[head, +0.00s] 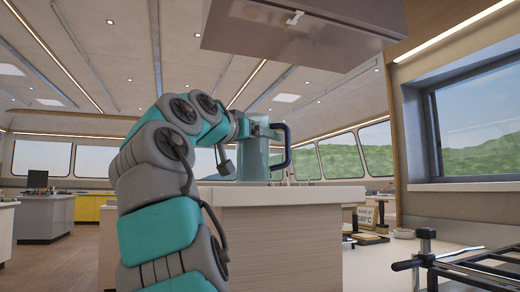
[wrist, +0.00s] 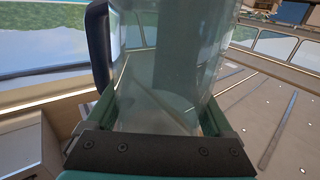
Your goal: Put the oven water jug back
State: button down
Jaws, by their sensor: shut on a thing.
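The water jug (head: 253,158) is a tall, clear, greenish jug with a dark blue handle on its right side in the head view. It is upright there, at the top of a pale wooden block (head: 280,215); I cannot tell whether its base touches the block. My gripper (head: 243,128) is shut on the jug's body from the left. In the wrist view the jug (wrist: 165,60) fills the space between the two green fingers of my gripper (wrist: 157,118), with its handle at the upper left. The jug looks empty.
A hanging cabinet (head: 300,40) is above the jug. A black metal rack (head: 430,262) stands on the white counter (head: 375,272) at the right. A small sign (head: 365,215) and some flat items are behind it. A window (head: 475,120) is at the right.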

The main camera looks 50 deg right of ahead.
jog(key=shift+f, duration=0.2)
jog(key=shift+f, duration=0.1)
jog(key=shift+f, duration=0.15)
grip_release()
jog(key=shift+r, duration=0.3)
jog(key=s+a, duration=0.2)
jog(key=a, duration=1)
jog(key=shift+b, duration=0.35)
jog(key=shift+f, duration=0.1)
